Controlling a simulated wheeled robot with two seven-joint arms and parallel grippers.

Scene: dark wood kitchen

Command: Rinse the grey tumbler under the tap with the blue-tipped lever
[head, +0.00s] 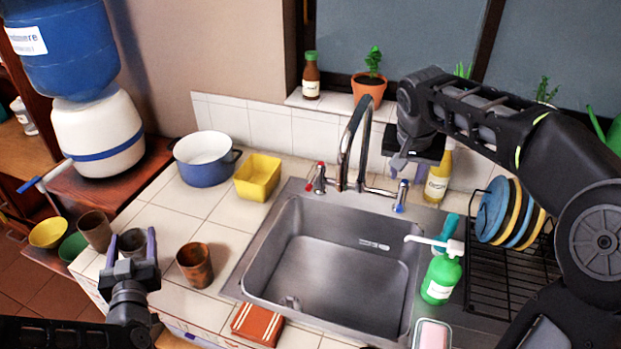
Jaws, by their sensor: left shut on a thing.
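A grey tumbler (133,240) is between the fingers of my left gripper (131,250), at the left of the counter. My left gripper is shut on it. The chrome tap (349,135) arches over the back of the sink (340,262). Its blue-tipped lever (400,196) is on the right of the tap, and a red-tipped lever (320,172) is on the left. No water shows.
A brown cup (195,265) and a dark cup (95,230) flank the held tumbler. A green soap bottle (441,277) stands at the sink's right rim, near a dish rack (487,280). A yellow tub (258,176) and blue pot (204,160) stand behind. The basin is clear.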

